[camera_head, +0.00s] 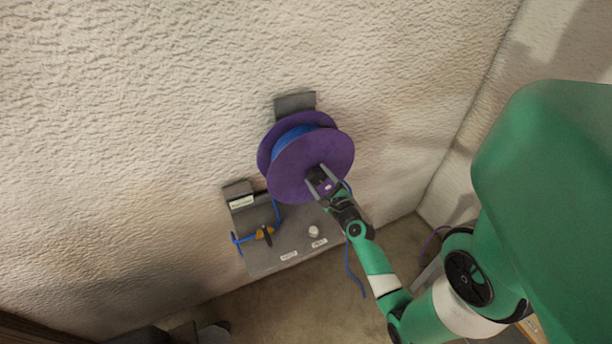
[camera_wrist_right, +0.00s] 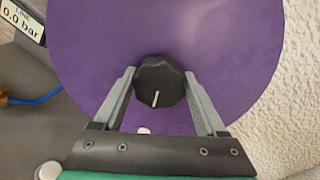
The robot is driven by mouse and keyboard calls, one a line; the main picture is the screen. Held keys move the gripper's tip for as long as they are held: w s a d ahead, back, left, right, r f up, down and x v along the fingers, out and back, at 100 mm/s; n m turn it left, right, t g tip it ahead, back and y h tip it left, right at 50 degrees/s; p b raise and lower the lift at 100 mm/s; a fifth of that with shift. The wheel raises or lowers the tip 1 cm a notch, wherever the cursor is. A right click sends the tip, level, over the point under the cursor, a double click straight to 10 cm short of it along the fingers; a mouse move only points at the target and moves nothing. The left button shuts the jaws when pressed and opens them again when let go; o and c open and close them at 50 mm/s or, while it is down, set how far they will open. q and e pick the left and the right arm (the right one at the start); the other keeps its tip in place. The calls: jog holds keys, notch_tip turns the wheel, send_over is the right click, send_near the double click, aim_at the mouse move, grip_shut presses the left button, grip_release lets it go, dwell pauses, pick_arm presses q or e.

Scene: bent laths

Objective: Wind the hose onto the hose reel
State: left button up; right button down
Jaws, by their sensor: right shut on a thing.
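The hose reel has purple discs (camera_head: 290,180) and is mounted on the textured wall, with blue hose (camera_head: 288,143) wound between them. A loose blue hose end (camera_head: 357,283) hangs below the reel, behind my right arm. A black knob (camera_wrist_right: 160,82) with a white line sits at the middle of the front disc. My right gripper (camera_head: 322,177) is shut on this knob, one finger on each side of it in the right wrist view. My left gripper is in no view.
A grey panel (camera_head: 262,262) below the reel carries a display (camera_head: 242,202) reading 0.0 bar, a brass valve (camera_head: 263,233) with blue hose, and a pale round button (camera_head: 313,231). A side wall (camera_head: 480,140) stands to the right.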

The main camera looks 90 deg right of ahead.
jog(key=m, duration=0.6)
jog(key=shift+p, duration=0.3)
jog(key=shift+m, duration=0.4)
jog(key=shift+r, duration=0.1)
grip_release()
jog(key=b+v, duration=0.2)
jog(key=v, duration=0.9)
jog(key=shift+s+a+f, duration=0.2)
jog(key=shift+s, duration=0.05)
